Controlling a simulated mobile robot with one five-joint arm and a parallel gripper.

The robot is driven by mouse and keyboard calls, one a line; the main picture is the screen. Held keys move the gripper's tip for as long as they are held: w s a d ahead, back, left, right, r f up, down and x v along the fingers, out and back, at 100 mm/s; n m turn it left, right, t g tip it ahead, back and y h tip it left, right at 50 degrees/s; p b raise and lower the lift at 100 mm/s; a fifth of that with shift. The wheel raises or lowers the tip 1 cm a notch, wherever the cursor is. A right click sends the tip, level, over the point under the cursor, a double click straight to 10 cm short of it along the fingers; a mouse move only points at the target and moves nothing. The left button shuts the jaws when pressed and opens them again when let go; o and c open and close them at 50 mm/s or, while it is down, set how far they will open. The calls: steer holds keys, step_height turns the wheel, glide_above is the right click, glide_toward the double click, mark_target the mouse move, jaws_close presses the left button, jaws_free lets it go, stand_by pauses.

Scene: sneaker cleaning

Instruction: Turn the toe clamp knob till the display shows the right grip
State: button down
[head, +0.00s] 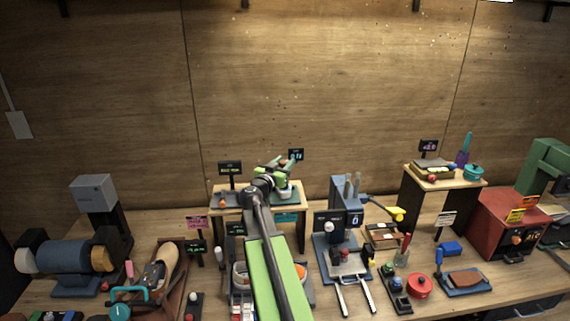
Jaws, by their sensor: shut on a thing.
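My gripper (283,174) is at the small raised wooden shelf in the middle of the bench. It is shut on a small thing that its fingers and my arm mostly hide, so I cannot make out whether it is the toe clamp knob. A small dark display (296,154) with bluish characters stands just behind the gripper; its reading is too small to make out. At front left, a brown shoe (165,265) lies in a reddish-brown tray, with a teal clamp-like handle (130,293) and round teal knob (120,312) beside it, well apart from my gripper.
Another display (230,168) with green text stands on the shelf's left. A blue machine (347,192) stands close right of the shelf. A grinder-like machine (68,258) is at far left and a red box (508,222) at right. The bench front is crowded.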

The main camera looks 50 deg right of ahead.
steer(key=m+g, duration=0.2)
steer(key=g, duration=0.1)
steer(key=m+g, duration=0.1)
steer(key=g, duration=0.1)
steer(key=m+g, duration=0.2)
steer(key=g, duration=0.1)
steer(key=shift+w+d+m+g+h, duration=0.15)
steer(key=shift+w+m+g+h, duration=0.15)
steer(key=shift+h, duration=0.1)
steer(key=m+g+y, duration=0.1)
steer(key=m+g, duration=0.1)
steer(key=m+g+y, duration=0.1)
steer(key=g, duration=0.2)
steer(key=shift+s+m+g, duration=0.1)
steer(key=shift+m+g, duration=0.2)
steer(key=shift+m, duration=0.1)
steer(key=shift+s+m+g+y, duration=0.15)
steer(key=shift+m+g+y, duration=0.55)
steer(key=shift+g, duration=0.4)
steer(key=shift+s+m, duration=0.1)
steer(key=shift+m, duration=0.2)
steer(key=c, duration=0.9)
jaws_free()
steer(key=shift+s, duration=0.1)
steer(key=shift+w, duration=0.2)
steer(key=v, duration=1.7)
steer(key=shift+w+a+f, duration=0.1)
steer(key=shift+w+a, duration=0.05)
steer(key=shift+a, duration=0.05)
